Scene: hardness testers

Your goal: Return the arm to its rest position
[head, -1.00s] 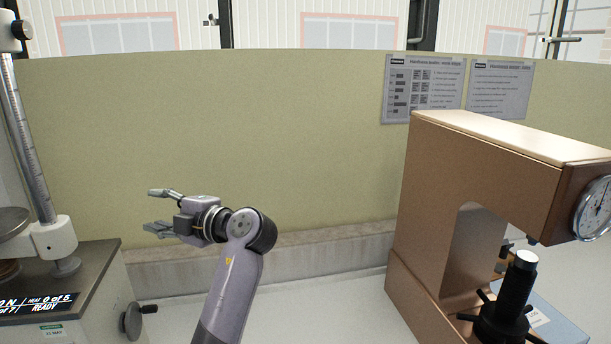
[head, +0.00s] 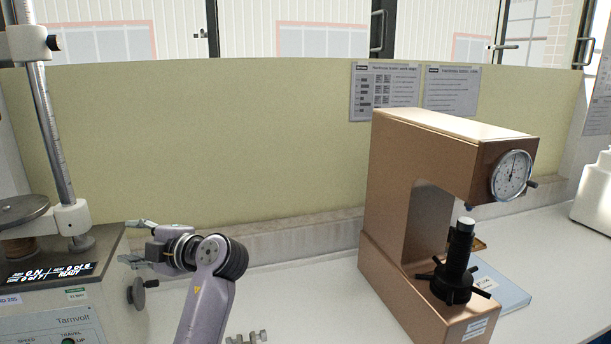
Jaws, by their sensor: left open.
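My left arm comes up from the bottom of the head view, lilac-grey, bent at the wrist. Its left gripper (head: 134,242) points left, with two fingers spread apart and nothing between them. It appears in front of the right edge of the grey testing machine (head: 75,306), near its side knob (head: 137,291); I cannot tell the exact gap. My right gripper is not in view.
A copper-coloured hardness tester (head: 405,190) with a dial (head: 511,175) and black spindle (head: 457,262) stands right. A small metal part (head: 246,338) lies at the bottom edge. A yellowish panel (head: 230,150) stands behind.

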